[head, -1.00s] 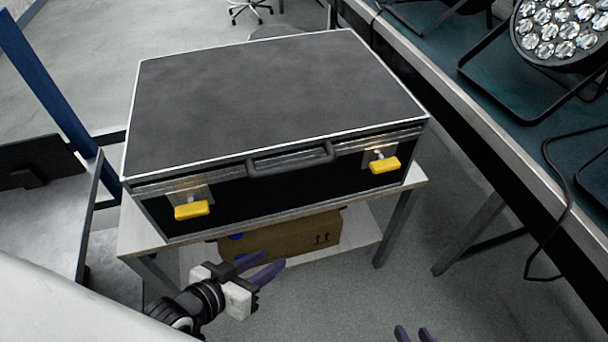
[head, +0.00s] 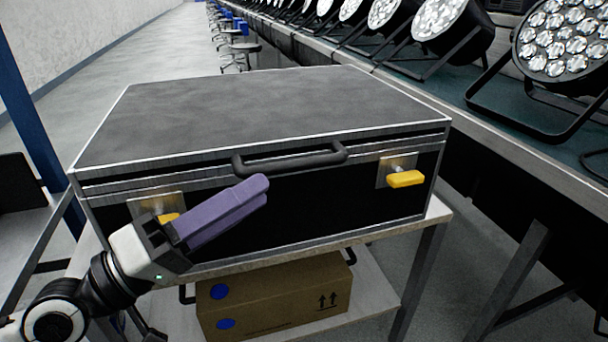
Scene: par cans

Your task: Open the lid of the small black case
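The black case (head: 262,118) with silver metal edges lies flat on a small table (head: 408,236), its lid closed. A dark handle (head: 325,157) is on its front. The right yellow latch (head: 405,179) is in plain view. The left yellow latch (head: 167,217) is mostly hidden behind my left gripper. My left gripper (head: 265,190), with purple fingers, is in front of the case's left front, its tips below the handle's left end. Its fingers overlap in this view, so their gap is unclear, and I cannot tell whether they touch the case. My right gripper is not in view.
A cardboard box (head: 275,295) sits on the shelf below the case. A long bench (head: 500,128) with several par cans (head: 563,40) runs along the right. A blue post (head: 28,100) stands at the left. Stools (head: 240,48) are in the background.

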